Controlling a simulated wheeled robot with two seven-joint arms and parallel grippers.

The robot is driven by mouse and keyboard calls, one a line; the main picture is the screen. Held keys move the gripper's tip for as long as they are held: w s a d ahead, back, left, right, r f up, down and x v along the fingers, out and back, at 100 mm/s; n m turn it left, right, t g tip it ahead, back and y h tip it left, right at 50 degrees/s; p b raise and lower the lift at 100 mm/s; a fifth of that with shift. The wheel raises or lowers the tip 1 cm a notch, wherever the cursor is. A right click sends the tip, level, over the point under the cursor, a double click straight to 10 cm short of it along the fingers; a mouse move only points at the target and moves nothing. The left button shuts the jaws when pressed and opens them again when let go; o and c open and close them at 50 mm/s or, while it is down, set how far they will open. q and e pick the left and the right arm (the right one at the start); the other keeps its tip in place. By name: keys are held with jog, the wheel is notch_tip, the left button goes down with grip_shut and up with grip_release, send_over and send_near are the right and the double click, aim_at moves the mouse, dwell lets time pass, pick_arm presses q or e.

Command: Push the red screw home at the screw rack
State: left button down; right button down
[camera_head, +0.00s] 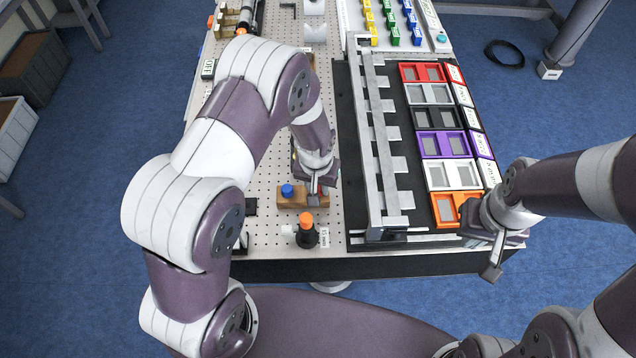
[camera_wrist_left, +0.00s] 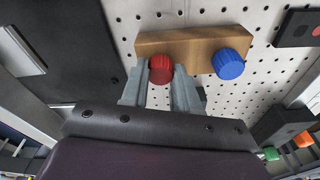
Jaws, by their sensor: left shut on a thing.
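The screw rack is a small wooden block (camera_head: 291,200) on the pegboard table; it also shows in the left wrist view (camera_wrist_left: 193,42). The red screw (camera_wrist_left: 160,69) is at one end of the rack, its ribbed head between the fingers of my left gripper (camera_wrist_left: 163,88). In the head view my left gripper (camera_head: 314,187) is over the rack's right end and mostly hides the red screw. A blue screw (camera_head: 287,190) stands beside it in the rack. How deep the red screw sits cannot be told. My right gripper (camera_head: 492,262) is at the table's front right edge, away from the rack.
A black bottle with an orange cap (camera_head: 306,232) stands just in front of the rack. A metal rail (camera_head: 383,150) and a row of coloured frames (camera_head: 443,145) lie to the right. Bare pegboard (camera_head: 268,150) shows behind the rack.

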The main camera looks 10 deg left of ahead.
pick_arm(q)
jog(key=shift+f, duration=0.1)
dwell(0.6)
jog(key=c, duration=0.8)
grip_release()
jog(key=shift+o, duration=0.2)
notch_tip(320, 180, up, 13)
jog(key=s+b, duration=0.1)
jog(key=b, duration=0.1)
jog(key=shift+s+f+b, duration=0.15)
jog(key=shift+s+b, duration=0.1)
jog(key=shift+b, duration=0.1)
jog(key=shift+f, duration=0.1)
jog(key=s+a+f+b, duration=0.1)
jog(key=s+a, duration=0.4)
jog(key=s, duration=0.7)
jog(key=shift+a+b, duration=0.3)
jog(key=shift+b, duration=0.5)
